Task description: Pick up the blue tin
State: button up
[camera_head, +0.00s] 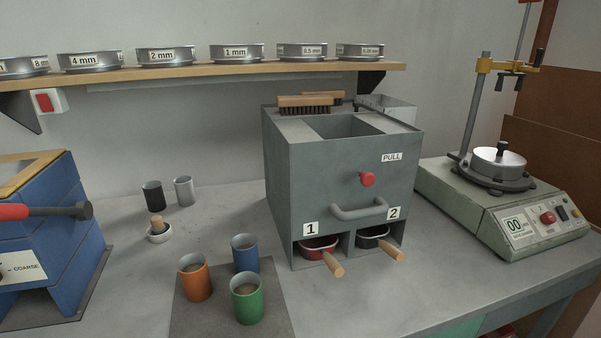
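My gripper is not in view, and nothing is seen touching the blue tin.
A grey box (341,225) marked 1 and 2 stands right of the tins, two wooden handles sticking out below. A blue crusher (80,240) stands left.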

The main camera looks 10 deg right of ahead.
aim_at(244, 246)
jog(key=i+l+u, duration=0.1)
jog(key=l+u, duration=0.95)
jog(key=l, duration=2.25)
jog(key=j+z, duration=0.1)
jog(key=j, duration=0.55)
jog(key=i+j+z, duration=0.1)
jog(key=j, duration=0.55)
jog(key=j+z, duration=0.15)
jog(key=j, duration=0.55)
jog(key=j+z, duration=0.1)
jog(key=j, duration=0.55)
jog(key=j+z, duration=0.1)
jog(key=j, duration=0.55)
jog(key=k+j+z, duration=0.1)
jog(key=j, duration=0.55)
jog(key=k+j+z, duration=0.15)
jog(key=j, duration=0.5)
jog(key=j+z, duration=0.1)
jog(key=j, duration=0.55)
jog(key=i, duration=0.5)
